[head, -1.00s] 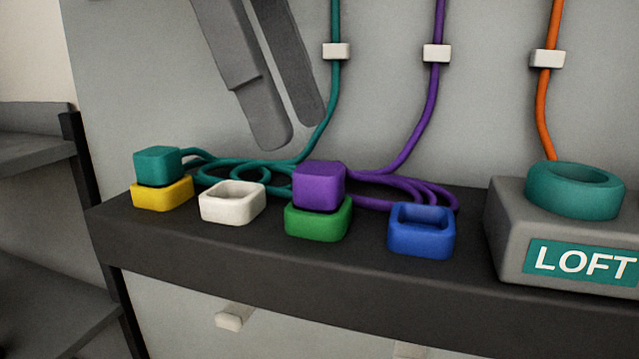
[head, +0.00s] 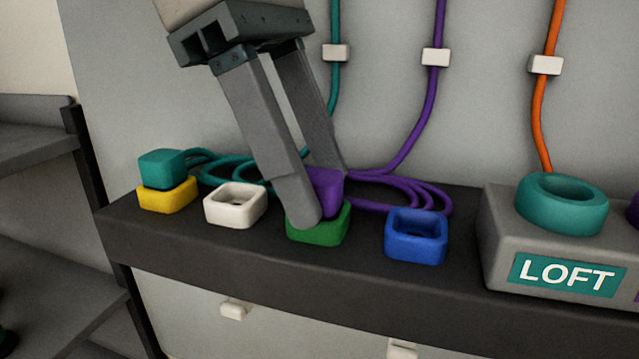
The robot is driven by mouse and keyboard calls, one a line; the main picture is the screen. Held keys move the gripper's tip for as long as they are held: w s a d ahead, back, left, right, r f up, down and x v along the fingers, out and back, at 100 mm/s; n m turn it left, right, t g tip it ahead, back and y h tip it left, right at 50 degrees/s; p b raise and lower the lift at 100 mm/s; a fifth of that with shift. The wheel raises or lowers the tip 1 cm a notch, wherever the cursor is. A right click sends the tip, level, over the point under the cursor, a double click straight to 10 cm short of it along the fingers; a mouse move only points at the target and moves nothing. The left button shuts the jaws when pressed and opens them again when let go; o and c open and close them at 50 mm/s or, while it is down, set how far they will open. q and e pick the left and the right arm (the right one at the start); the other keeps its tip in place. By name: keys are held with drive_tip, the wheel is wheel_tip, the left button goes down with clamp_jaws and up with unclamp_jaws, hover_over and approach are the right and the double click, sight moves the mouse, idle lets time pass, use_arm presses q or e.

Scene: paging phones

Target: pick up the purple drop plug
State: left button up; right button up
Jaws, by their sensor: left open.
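The purple drop plug (head: 327,186) sits in the green socket (head: 325,233) on the dark shelf, its purple cord (head: 425,120) coiled behind it and running up the wall panel. My left gripper (head: 322,196) comes down from above, tilted, with its fingers apart. One finger is in front of the plug's left side and hides part of it; the other reaches down behind it. The plug lies between the fingers; I cannot tell whether either touches it. My right gripper is not in view.
A teal plug (head: 161,168) sits in a yellow socket (head: 168,196) at the left. An empty white socket (head: 235,205) and an empty blue socket (head: 416,237) flank the green one. A grey LOFT box (head: 500,235) with a teal ring (head: 562,204) stands at the right.

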sight(322, 175)
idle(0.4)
use_arm(q)
drive_tip(key=c, duration=1.2)
drive_tip(key=shift+o, duration=0.2)
drive_tip(key=shift+r, duration=0.15)
drive_tip(key=shift+r+b, duration=0.55)
drive_tip(key=shift+b, duration=0.1)
drive_tip(key=r+b, duration=0.1)
drive_tip(key=d+r, duration=0.1)
drive_tip(key=shift+s+r+b, duration=0.1)
drive_tip(key=shift+r+b, duration=0.3)
drive_tip(key=s+d+r+b, duration=0.1)
drive_tip(key=d+r+b, duration=0.1)
drive_tip(key=d+r, duration=0.4)
drive_tip(key=shift+d+r+b, duration=0.3)
drive_tip(key=shift+d+r, duration=0.1)
drive_tip(key=shift+d, duration=1.9)
drive_tip(key=shift+s, duration=0.1)
